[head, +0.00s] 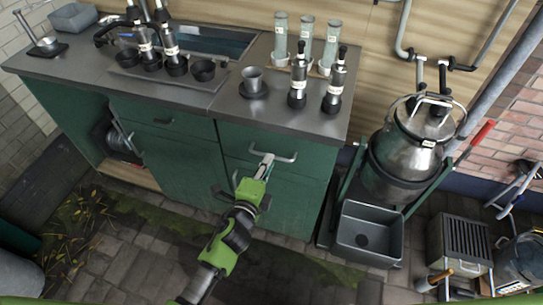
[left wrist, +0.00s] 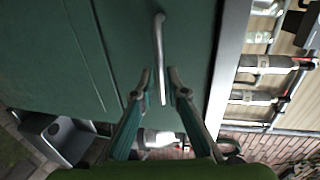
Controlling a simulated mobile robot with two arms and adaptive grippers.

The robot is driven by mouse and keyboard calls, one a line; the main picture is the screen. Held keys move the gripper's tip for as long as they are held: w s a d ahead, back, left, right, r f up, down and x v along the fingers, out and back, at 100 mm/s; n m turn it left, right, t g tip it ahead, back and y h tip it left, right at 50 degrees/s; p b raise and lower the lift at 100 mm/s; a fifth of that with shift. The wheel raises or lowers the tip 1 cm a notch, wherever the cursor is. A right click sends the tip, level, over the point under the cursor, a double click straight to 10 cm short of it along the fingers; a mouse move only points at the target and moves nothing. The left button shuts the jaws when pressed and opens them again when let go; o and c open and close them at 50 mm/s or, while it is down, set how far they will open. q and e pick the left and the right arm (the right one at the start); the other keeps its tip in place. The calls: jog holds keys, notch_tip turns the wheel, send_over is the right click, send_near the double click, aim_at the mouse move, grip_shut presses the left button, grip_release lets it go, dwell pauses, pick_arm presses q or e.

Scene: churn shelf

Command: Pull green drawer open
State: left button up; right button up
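The green drawer (head: 245,142) is in the upper right part of the green cabinet, just below the grey countertop. It looks shut, flush with the cabinet front. Its light metal bar handle (head: 285,158) lies across the front. In the left wrist view the handle (left wrist: 160,40) runs upright in the picture and its lower end lies between my fingers. My left gripper (head: 263,166) is at the handle, with its fingertips (left wrist: 159,75) on either side of it. The fingers are apart, with a gap to the handle on each side. My right gripper is not in view.
The countertop (head: 190,92) above holds several black-and-silver pump bottles, a dark cup (head: 253,82) and clear tubes (head: 306,35). A metal churn (head: 400,150) and a grey basin (head: 368,232) stand right of the cabinet. Paved floor (head: 150,245) in front is largely clear.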

pick_arm(q)
jog(key=shift+x, duration=2.05)
grip_shut()
jog(key=shift+s, duration=0.1)
